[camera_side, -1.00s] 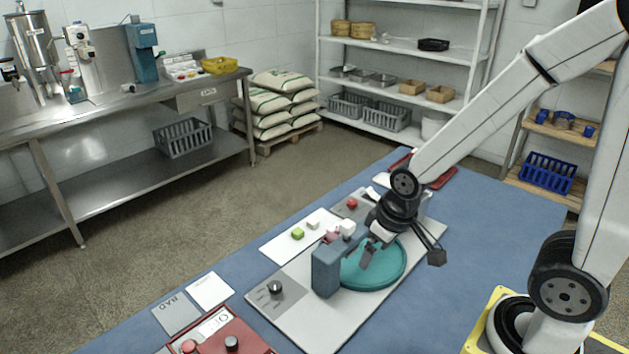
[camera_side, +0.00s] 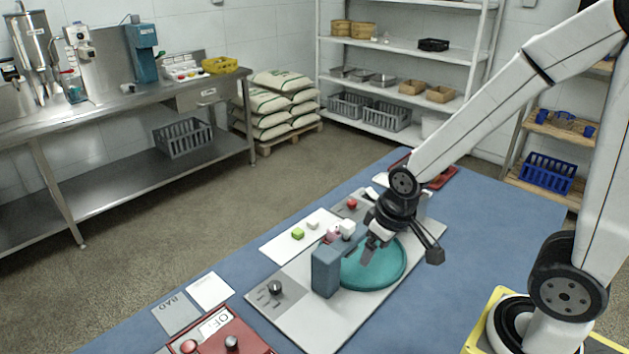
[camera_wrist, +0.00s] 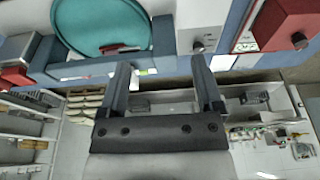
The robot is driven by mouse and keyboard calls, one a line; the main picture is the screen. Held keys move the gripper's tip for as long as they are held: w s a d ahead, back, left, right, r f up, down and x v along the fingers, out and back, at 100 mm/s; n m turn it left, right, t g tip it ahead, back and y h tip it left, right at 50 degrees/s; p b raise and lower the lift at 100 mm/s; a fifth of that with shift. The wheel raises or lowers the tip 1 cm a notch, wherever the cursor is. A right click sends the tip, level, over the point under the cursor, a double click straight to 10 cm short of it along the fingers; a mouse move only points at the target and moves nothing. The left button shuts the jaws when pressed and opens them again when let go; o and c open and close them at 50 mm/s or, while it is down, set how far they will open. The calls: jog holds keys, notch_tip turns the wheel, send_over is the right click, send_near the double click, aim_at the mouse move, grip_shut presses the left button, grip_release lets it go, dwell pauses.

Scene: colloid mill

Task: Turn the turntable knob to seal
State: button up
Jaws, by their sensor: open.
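The turntable is a teal disc (camera_side: 378,268) on a light grey base plate (camera_side: 318,322); it also shows at the top of the wrist view (camera_wrist: 95,22). A dark round knob (camera_side: 275,287) stands on the near left end of the plate, beside small labels too small to read. In the wrist view the knob (camera_wrist: 198,46) is beyond and right of the fingertips. My gripper (camera_side: 402,250) is above the disc, apart from the knob. Its two fingers are spread and empty in the wrist view (camera_wrist: 161,68).
A blue-grey block (camera_side: 325,270) stands between my gripper and the knob. A white mat (camera_side: 278,249) with small cubes lies behind the plate. A red box (camera_side: 222,335) with its own knob sits at the front left. Blue table is clear on the right.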

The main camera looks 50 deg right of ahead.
jog(key=w+d+m, duration=0.2)
jog(key=w+d, duration=0.2)
jog(key=w, duration=0.4)
jog(key=m+h, duration=0.3)
jog(key=m, duration=0.4)
send_near(352, 202)
jog(key=shift+s+d+f+t, duration=0.15)
jog(key=shift+f+t, duration=0.15)
jog(key=shift+f, duration=0.3)
jog(key=shift+f, duration=0.1)
jog(key=shift+x, duration=3.8)
grip_shut()
